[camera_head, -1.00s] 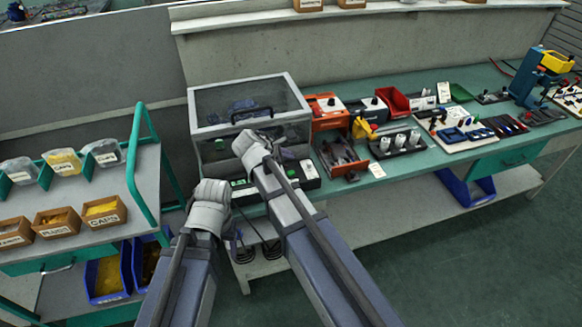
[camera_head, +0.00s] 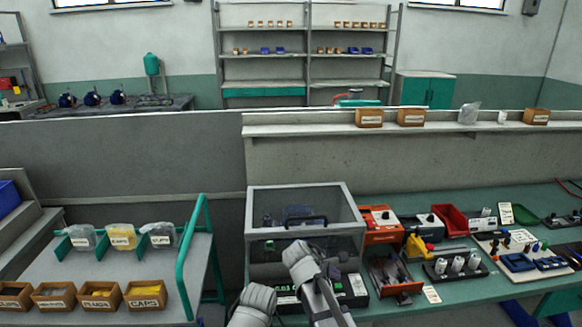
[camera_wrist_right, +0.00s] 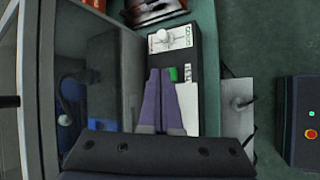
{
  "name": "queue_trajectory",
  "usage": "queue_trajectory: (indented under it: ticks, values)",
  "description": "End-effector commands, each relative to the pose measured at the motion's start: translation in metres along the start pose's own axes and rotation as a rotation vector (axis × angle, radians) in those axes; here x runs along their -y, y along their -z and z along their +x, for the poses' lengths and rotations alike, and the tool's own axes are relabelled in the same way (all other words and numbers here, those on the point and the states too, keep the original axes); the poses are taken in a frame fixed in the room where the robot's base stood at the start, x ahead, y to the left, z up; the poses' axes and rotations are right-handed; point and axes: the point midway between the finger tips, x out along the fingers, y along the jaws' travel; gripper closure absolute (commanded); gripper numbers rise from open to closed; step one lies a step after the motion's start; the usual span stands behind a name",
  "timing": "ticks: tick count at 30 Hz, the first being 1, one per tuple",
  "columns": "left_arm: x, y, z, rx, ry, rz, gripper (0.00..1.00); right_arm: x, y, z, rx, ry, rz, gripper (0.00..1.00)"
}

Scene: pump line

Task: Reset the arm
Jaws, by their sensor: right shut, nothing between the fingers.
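My right arm reaches up from the bottom of the head view, its pale wrist (camera_head: 300,258) in front of a clear-lidded test box. In the right wrist view my right gripper (camera_wrist_right: 160,72) has its two purple fingers together with nothing between them.
The test box (camera_head: 305,190) stands on the green bench. To its right are an orange bin (camera_head: 381,232), a red bin (camera_head: 450,221) and a tray with several metal cylinders (camera_head: 455,268). A cart (camera_head: 196,240) with labelled bins stands at left. A dark box with a red button (camera_wrist_right: 309,133) shows in the wrist view.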

Motion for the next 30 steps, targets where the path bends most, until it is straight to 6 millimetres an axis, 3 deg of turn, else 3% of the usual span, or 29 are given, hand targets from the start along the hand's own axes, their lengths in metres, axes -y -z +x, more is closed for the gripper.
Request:
queue_trajectory:
  ticks: [6,9,13,18,30]
  values:
    - [0.000,0.000,0.000,0.000,0.000,0.000,0.36,0.110,0.022,-0.041,-0.104,0.283,0.453,1.00]
    - [0.000,0.000,0.000,0.000,0.000,0.000,0.36,0.155,0.031,-0.064,-0.107,0.431,0.640,1.00]
    - [0.000,0.000,0.000,0.000,0.000,0.000,0.36,0.197,0.038,-0.088,-0.080,0.584,0.812,1.00]
    - [0.000,0.000,0.000,0.000,0.000,0.000,0.36,0.221,0.043,-0.105,-0.047,0.682,0.916,1.00]
    - [0.000,0.000,0.000,0.000,0.000,0.000,0.36,0.222,0.043,-0.106,-0.041,0.693,0.930,1.00]
